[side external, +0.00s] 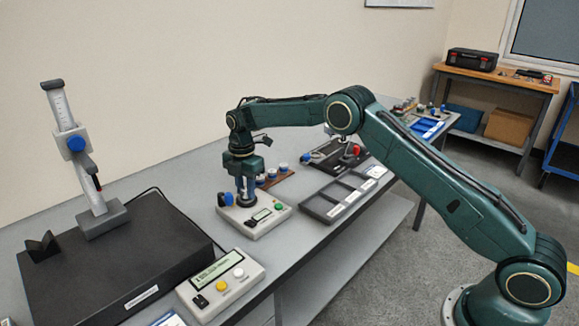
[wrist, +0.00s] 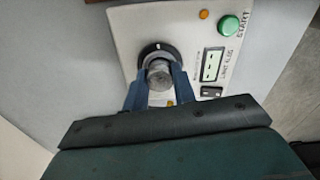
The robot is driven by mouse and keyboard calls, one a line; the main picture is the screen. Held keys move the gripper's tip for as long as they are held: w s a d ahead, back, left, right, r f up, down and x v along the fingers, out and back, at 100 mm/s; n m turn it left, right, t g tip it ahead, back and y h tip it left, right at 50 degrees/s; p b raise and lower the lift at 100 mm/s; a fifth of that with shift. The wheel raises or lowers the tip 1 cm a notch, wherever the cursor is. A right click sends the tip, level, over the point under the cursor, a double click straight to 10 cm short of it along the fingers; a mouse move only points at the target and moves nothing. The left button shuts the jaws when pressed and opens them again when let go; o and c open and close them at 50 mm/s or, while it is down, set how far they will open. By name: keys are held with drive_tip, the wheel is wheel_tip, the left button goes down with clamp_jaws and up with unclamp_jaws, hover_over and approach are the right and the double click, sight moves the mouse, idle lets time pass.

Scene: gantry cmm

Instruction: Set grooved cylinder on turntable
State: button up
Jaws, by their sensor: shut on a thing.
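My gripper (side external: 243,196) points down over a beige instrument (side external: 262,222) on the bench. In the wrist view its two blue fingers (wrist: 158,85) are shut on the grooved cylinder (wrist: 159,74), a small grey metal part. The cylinder's end is over the turntable (wrist: 149,50), a black disc with a pale mark on the instrument's top. I cannot tell whether the cylinder touches the disc or is just above it. In the side view the fingers hide most of the cylinder and the disc.
The instrument has a green start button (wrist: 229,27), a display (wrist: 213,64) and a blue knob (side external: 226,199). A brown rack (side external: 275,178) with blue-capped parts stands close behind. An empty dark tray (side external: 342,196) lies to the right, a black height-gauge base (side external: 120,262) to the left.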

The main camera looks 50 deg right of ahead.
drive_tip(key=shift+f, duration=0.15)
drive_tip(key=o, duration=1.5)
drive_tip(key=shift+c, duration=0.2)
drive_tip(key=shift+r, duration=3.5)
